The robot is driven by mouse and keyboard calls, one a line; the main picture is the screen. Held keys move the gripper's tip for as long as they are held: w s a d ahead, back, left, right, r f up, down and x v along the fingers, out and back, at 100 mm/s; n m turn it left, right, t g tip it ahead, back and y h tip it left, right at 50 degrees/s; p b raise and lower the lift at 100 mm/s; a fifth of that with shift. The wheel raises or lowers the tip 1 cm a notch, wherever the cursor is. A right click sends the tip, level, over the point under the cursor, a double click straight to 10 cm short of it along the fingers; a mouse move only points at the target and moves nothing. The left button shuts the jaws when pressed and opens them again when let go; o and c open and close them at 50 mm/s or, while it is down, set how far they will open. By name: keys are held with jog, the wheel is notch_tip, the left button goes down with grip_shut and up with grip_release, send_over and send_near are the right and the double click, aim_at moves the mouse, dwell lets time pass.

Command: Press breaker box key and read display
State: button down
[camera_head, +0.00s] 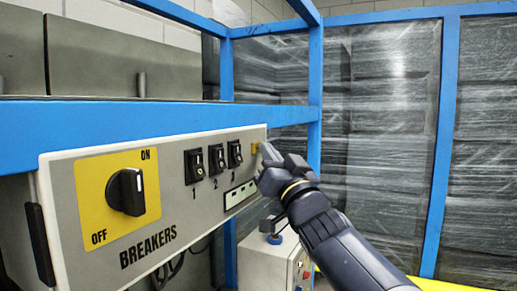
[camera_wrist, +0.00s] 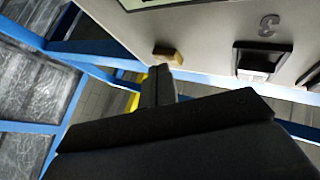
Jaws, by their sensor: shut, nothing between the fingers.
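The breaker box (camera_head: 90,235) is a pale grey panel lettered BREAKERS. Its small yellow key (camera_head: 255,147) sits near the upper right corner; it also shows in the wrist view as a tan block (camera_wrist: 168,54). My gripper (camera_head: 267,152) is shut and empty, its fingertips right by the key; in the wrist view the tips (camera_wrist: 163,70) appear just at the key's edge. I cannot tell whether they touch it. The display (camera_head: 240,194) is a pale strip below the switches; its content is too small to read. Only its edge (camera_wrist: 150,3) shows in the wrist view.
Three black switches numbered 1, 2 and 3 (camera_head: 235,153) sit left of the key. A black rotary knob (camera_head: 126,191) on a yellow ON/OFF plate is further left. A blue frame post (camera_head: 315,100) stands behind my gripper. A grey box (camera_head: 262,262) with buttons stands below.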

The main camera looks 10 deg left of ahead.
jog(key=shift+s+d, duration=0.25)
jog(key=shift+d, duration=0.4)
jog(key=d, duration=0.1)
jog(key=s+d+p, duration=0.1)
jog(key=d, duration=0.1)
jog(key=d+p, duration=0.1)
jog(key=shift+s+d, duration=0.35)
jog(key=shift+d, duration=0.05)
dwell(0.4)
jog(key=d, duration=0.1)
jog(key=s+d+p, duration=0.1)
jog(key=d, duration=0.1)
jog(key=shift+s+d+p, duration=0.15)
jog(key=shift+d+p, duration=0.1)
jog(key=shift+p, duration=0.05)
dwell(0.6)
